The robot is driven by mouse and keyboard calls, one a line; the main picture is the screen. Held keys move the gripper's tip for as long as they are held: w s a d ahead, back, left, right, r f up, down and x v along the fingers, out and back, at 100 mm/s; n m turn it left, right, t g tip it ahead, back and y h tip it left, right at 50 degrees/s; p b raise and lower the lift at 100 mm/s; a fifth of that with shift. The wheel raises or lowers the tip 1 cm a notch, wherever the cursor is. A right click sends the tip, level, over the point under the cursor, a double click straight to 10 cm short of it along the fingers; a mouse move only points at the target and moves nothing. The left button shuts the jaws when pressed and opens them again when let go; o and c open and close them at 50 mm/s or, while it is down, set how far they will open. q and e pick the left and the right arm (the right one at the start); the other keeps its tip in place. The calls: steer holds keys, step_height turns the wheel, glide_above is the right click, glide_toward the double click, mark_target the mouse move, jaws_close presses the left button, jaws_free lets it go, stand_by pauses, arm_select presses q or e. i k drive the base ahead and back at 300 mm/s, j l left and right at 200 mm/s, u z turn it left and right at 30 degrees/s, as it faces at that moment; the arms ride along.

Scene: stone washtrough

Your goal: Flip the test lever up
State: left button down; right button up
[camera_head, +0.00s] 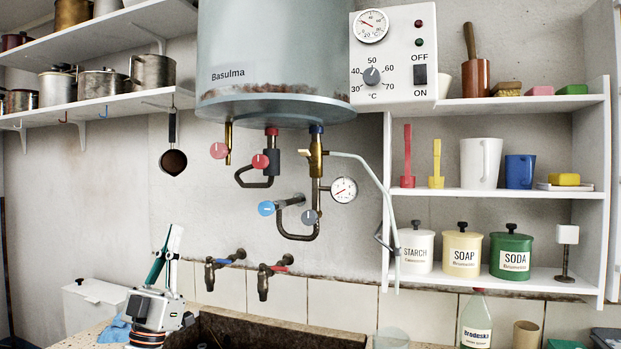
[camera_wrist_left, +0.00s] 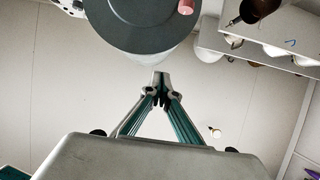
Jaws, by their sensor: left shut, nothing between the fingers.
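The grey boiler (camera_head: 275,60) hangs on the wall. Under it a brass valve (camera_head: 316,155) sits on the pipe below a blue collar. A short lever with a pale tip (camera_head: 303,152) sticks out level to its left; I take it for the test lever. My left gripper (camera_head: 177,230) points up at the lower left, well apart from the lever. Its fingers are shut and empty, and they also show in the left wrist view (camera_wrist_left: 161,78). The boiler's dark underside (camera_wrist_left: 140,20) is ahead there; the lever cannot be made out. My right gripper is out of view.
Red knobs (camera_head: 219,150), a blue knob (camera_head: 266,208) and a pressure gauge (camera_head: 343,190) surround the valve. Two taps (camera_head: 263,280) stand over the stone trough (camera_head: 240,330). A ladle (camera_head: 173,160) hangs at left. A shelf unit (camera_head: 495,192) stands right.

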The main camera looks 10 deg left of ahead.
mark_target(304, 153)
steer(key=i+l, duration=0.2)
steer(key=l, duration=0.15)
steer(key=i+l, duration=0.2)
steer(key=l, duration=0.15)
steer(key=i+l, duration=0.2)
steer(key=l, duration=0.15)
